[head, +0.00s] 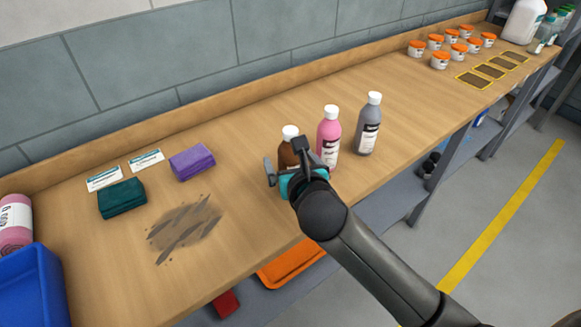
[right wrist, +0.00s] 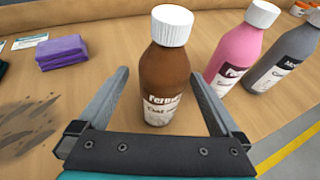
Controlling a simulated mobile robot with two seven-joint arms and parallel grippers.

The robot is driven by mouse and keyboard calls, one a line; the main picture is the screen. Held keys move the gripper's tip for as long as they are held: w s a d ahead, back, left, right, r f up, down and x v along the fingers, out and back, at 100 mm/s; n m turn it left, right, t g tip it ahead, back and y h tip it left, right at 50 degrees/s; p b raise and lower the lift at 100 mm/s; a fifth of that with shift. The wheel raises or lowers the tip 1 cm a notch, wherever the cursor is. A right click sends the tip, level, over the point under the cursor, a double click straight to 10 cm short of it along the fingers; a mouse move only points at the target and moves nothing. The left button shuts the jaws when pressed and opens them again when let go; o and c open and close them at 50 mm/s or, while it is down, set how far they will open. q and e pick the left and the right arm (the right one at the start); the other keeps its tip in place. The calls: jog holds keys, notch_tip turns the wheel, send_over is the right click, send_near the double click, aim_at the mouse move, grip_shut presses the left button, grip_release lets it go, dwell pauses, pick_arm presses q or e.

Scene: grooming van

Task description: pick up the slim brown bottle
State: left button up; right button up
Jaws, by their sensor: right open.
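The slim brown bottle (head: 288,150) stands upright on the wooden bench with a white cap, partly hidden by my right gripper in the head view. In the right wrist view the brown bottle (right wrist: 164,75) stands between the two fingers, with a gap on each side. My right gripper (head: 286,166) is open around or just in front of it; the fingers (right wrist: 158,95) do not appear to touch it. A pink bottle (head: 328,137) and a grey bottle (head: 368,125) stand in a row to its right. My left gripper is not in view.
Left of the bottles lie a purple cloth (head: 192,162), a green cloth (head: 122,198) and a dark smear (head: 184,228). A blue bin (head: 36,288) sits at the left edge. Several orange-lidded jars (head: 440,60) stand far right. The bench between is clear.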

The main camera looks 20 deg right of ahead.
jog(key=b+x, duration=0.1)
jog(key=x, duration=0.3)
jog(key=shift+d, duration=0.15)
jog(key=shift+r, duration=0.1)
grip_shut()
dwell(0.6)
